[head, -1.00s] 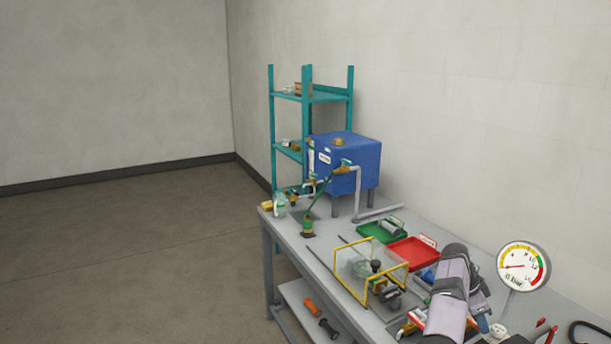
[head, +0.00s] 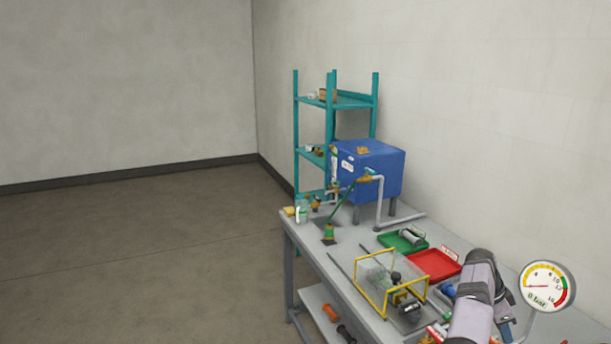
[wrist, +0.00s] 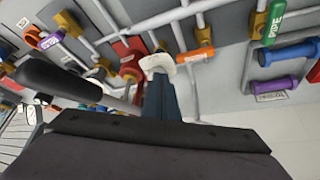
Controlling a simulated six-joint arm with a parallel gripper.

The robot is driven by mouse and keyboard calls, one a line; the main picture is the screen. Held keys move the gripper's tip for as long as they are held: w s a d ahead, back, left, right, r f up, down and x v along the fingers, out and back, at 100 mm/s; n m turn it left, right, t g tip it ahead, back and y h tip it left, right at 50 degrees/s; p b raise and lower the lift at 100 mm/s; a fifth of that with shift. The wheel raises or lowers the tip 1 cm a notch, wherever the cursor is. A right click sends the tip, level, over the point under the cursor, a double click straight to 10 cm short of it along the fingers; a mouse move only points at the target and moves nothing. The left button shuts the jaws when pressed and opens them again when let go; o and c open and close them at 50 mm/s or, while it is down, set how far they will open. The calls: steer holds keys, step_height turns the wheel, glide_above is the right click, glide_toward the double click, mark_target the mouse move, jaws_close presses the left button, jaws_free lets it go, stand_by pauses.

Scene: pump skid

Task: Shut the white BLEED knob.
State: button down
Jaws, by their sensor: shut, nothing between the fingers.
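In the wrist view my gripper (wrist: 163,98) reaches up from the bottom middle, its dark fingers shut and empty. A white part (wrist: 157,65) shows right at the fingertips and is partly covered by them. It may be the white BLEED knob, but I can read no label on it. I cannot tell whether the fingers touch it or how far it is turned.
In the wrist view, an orange handle (wrist: 195,55) is right of the white part and a red part (wrist: 130,58) is left. Several pipes and a blue handle (wrist: 290,52) lie around. The head view shows a gauge (head: 547,287), a yellow-framed guard (head: 376,260) and a blue tank (head: 378,170).

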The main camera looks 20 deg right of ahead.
step_height(320, 180, up, 2)
steer(key=shift+r+p, duration=0.1)
steer(key=shift+p, duration=0.75)
steer(key=shift+s+d+r+p, duration=0.2)
steer(key=shift+s+r+p, duration=0.3)
steer(key=shift+p, duration=0.55)
steer(key=shift+f, duration=0.25)
step_height(320, 180, down, 7)
steer(key=b, duration=0.5)
steer(key=shift+r, duration=0.15)
